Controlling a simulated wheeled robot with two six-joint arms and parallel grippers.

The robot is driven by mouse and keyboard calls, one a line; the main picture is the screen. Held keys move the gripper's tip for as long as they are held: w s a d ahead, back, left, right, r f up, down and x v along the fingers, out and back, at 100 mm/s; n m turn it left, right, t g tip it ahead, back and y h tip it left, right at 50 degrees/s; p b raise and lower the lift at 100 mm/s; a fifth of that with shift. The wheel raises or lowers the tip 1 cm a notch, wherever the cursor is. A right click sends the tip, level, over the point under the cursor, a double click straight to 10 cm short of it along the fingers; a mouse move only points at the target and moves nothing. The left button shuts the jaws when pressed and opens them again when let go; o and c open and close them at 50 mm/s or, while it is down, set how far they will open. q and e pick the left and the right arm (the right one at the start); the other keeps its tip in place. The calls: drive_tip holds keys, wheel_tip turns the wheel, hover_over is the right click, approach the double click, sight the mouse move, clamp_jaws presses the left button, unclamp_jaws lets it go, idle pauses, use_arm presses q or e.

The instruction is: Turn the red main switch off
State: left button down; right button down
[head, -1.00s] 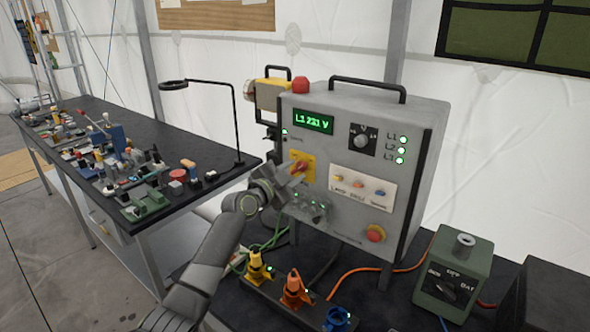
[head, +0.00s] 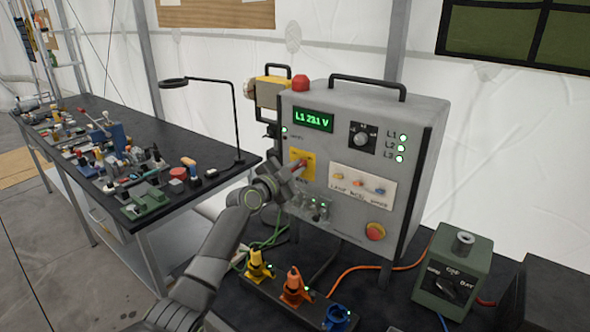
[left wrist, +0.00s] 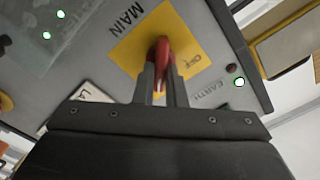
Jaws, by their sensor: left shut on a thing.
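The red main switch (left wrist: 164,55) sits on a yellow plate (left wrist: 133,49) marked MAIN on the front of the grey control box (head: 345,215). In the left wrist view my left gripper (left wrist: 161,75) has its two fingers closed around the red handle. In the head view my left gripper (head: 292,173) reaches the yellow plate (head: 308,158) from the lower left and covers part of it. The green display (head: 314,119) reads about L1 231 V, and green lamps (head: 402,147) are lit at the box's right. My right gripper is not in view.
A red push-button (head: 375,231) is at the lower right of the box. Yellow, orange and blue plugs (head: 293,287) stand in front below. A green box with a dial (head: 453,275) is to the right. A cluttered bench (head: 224,165) stands at the left.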

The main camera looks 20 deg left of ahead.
use_arm(q)
drive_tip(key=n+b, duration=0.2)
drive_tip(key=n, duration=0.1)
drive_tip(key=shift+a+n, duration=0.1)
drive_tip(key=shift+n, duration=1.1)
drive_tip(key=n, duration=0.8)
drive_tip(key=n+p, duration=0.1)
drive_tip(key=n, duration=0.3)
drive_tip(key=shift+w+a+n, duration=0.2)
drive_tip(key=shift+a+n, duration=0.1)
drive_tip(key=shift+a, duration=0.1)
drive_tip(key=c, duration=1.5)
unclamp_jaws()
